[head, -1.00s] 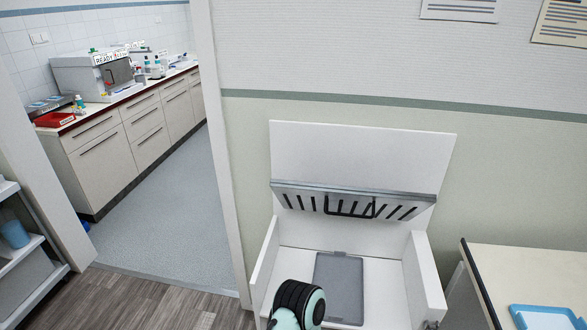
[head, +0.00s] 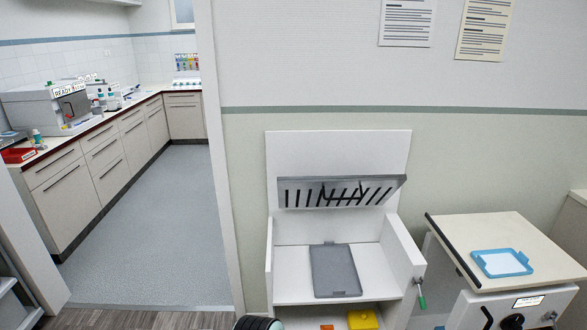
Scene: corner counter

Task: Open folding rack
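The folding rack (head: 302,192) is a grey slotted panel with dark slots and a dark bar across its middle. It is attached near the white back board (head: 340,150) of an open white cabinet (head: 405,262). The rack sits tilted, above the cabinet's shelf and apart from it. A flat grey plate (head: 335,270) lies on the shelf below. Neither of my grippers shows. Only a small black and teal part of my own arm shows at the bottom edge.
A yellow item (head: 363,320) is in the lower compartment. A green-handled tool (head: 422,298) hangs on the cabinet's right side. A side table (head: 500,225) with a blue tray (head: 474,257) stands to the right. A doorway with open grey floor (head: 150,235) is at left.

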